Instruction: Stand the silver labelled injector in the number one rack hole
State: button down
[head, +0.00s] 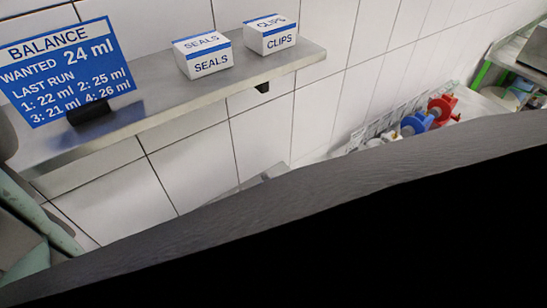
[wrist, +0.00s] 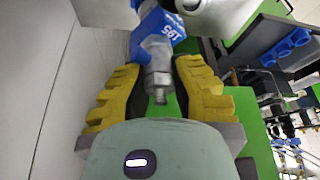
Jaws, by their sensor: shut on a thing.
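In the wrist view my gripper (wrist: 156,78) has its yellow ridged fingers on either side of an injector (wrist: 157,62). It has a silver metal lower part with a narrow nozzle, and a blue part above with white lettering that seems to read 195. My gripper is shut on it, and its nozzle points toward the bottom of the picture. The injector's upper end is cut off by the top of the frame. I cannot make out the number one rack hole in either view. My gripper does not show in the head view.
A large dark shape blocks the lower head view. A metal shelf (head: 150,105) holds a BALANCE sign (head: 68,70), a SEALS box (head: 203,55) and a CLIPS box (head: 271,36). Blue (head: 414,125) and red (head: 442,107) parts lie farther right. A white wall borders the wrist view's left.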

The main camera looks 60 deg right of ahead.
jog(key=shift+f+b, duration=0.4)
jog(key=shift+b, duration=0.15)
jog(key=c, duration=0.9)
grip_release()
jog(key=v, duration=0.7)
jog(key=shift+d+r, duration=0.2)
jog(key=shift+r, duration=0.05)
